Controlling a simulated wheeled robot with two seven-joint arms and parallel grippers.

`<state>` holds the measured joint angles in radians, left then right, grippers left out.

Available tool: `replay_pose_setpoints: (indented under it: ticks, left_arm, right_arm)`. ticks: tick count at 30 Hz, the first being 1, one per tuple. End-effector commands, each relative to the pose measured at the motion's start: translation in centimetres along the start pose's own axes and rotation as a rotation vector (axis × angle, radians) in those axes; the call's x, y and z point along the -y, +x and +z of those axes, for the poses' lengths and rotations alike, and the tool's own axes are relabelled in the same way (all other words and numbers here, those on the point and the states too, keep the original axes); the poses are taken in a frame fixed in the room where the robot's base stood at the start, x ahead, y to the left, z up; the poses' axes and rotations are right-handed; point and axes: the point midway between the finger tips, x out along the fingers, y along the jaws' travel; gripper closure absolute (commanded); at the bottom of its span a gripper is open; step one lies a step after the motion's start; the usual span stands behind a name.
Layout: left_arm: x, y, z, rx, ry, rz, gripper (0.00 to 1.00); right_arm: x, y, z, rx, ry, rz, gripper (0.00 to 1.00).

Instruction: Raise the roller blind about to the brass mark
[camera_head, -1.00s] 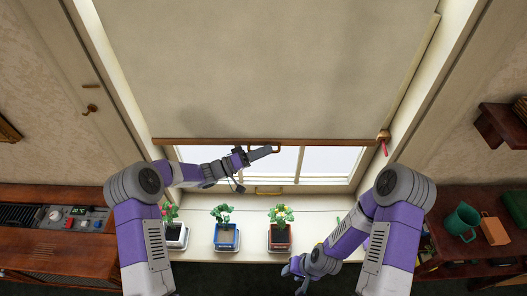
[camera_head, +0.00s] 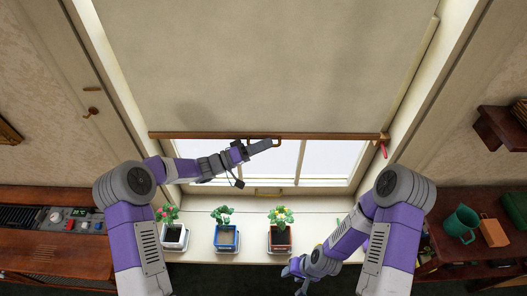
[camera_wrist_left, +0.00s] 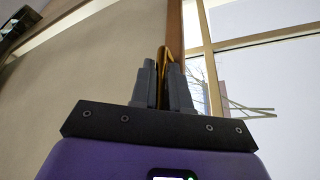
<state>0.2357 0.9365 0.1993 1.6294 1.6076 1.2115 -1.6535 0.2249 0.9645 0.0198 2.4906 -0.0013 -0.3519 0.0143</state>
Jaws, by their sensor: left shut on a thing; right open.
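The cream roller blind (camera_head: 250,65) hangs over the window, with a brown wooden bar (camera_head: 220,135) along its lower edge. A brass pull handle (camera_head: 279,142) sits at the bar's middle. My left gripper (camera_head: 268,146) is shut on the handle; in the left wrist view the handle (camera_wrist_left: 164,58) shows between the two fingers (camera_wrist_left: 163,85). A brass fitting (camera_head: 383,138) with a red part (camera_head: 383,150) is on the right window frame, level with the bar's right end. My right gripper (camera_head: 293,277) is low at the sill's front, open and away from the blind.
Potted plants in white (camera_head: 174,237), blue (camera_head: 227,237) and red-brown (camera_head: 279,238) pots stand on the sill (camera_head: 204,222) below. A radio-like unit (camera_head: 70,219) is at left. The window (camera_head: 320,160) below the bar is clear.

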Motion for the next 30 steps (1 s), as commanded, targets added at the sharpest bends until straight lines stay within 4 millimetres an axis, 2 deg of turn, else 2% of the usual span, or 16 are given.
replay_pose_setpoints:
  ticks: [1,6,15,21,30]
  left_arm:
    - [-1.7,0.4,-1.0,-0.001,0.009,0.005,1.00]
    - [-6.2,1.5,-3.7,-0.001,0.010,0.006,1.00]
    - [-13.5,3.3,-8.0,-0.002,0.010,0.005,1.00]
    - [-16.6,4.1,-9.9,-0.002,0.006,0.005,1.00]
    - [-18.4,4.5,-10.9,-0.001,0.002,0.004,1.00]
  right_arm:
    - [0.1,-0.3,0.0,0.000,0.000,0.000,0.57]
    - [0.3,-0.8,0.0,0.000,0.000,0.000,0.57]
    - [0.3,-0.9,0.0,0.000,0.000,0.000,0.57]
    - [0.4,-1.1,0.1,0.000,0.000,0.000,0.57]
    - [0.4,-1.1,0.1,0.000,0.000,0.000,0.57]
